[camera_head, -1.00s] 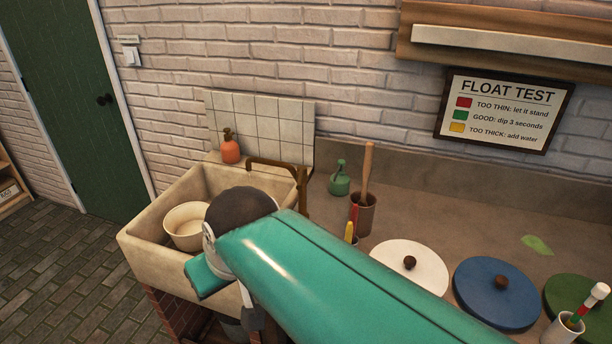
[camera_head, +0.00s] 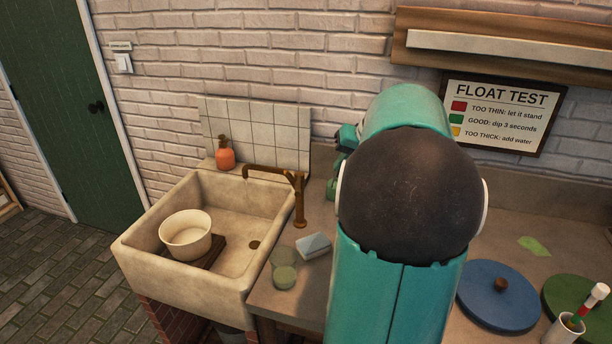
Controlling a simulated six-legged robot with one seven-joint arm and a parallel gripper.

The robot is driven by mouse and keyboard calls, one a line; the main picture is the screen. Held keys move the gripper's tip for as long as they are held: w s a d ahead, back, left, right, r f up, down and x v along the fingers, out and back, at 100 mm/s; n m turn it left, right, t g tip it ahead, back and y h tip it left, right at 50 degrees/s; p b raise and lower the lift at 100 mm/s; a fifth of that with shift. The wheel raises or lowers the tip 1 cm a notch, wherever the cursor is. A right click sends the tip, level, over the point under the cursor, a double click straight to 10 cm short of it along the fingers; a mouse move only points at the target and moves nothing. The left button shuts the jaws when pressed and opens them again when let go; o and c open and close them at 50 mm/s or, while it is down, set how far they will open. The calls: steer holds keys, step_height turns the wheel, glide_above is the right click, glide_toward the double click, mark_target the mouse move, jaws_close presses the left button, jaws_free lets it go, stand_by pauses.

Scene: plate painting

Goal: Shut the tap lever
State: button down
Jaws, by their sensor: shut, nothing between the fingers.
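The brown tap (camera_head: 299,202) stands upright at the right rear corner of the stone sink (camera_head: 222,285). Its spout (camera_head: 262,168) reaches left over the basin. A lever is too small to make out clearly at the tap's top, and I cannot tell its position. No water stream is visible. My teal arm, with its dark round joint, rises to the right of the tap, apart from it in the picture.
A cream bowl (camera_head: 187,234) sits on a dark wooden block in the sink. An orange bottle (camera_head: 225,158) stands behind it. A blue lid (camera_head: 498,295) lies right.

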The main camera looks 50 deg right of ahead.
mark_target(299, 184)
steer(key=w+a+f, duration=0.3)
steer(key=w+f, duration=0.5)
steer(key=f, duration=0.1)
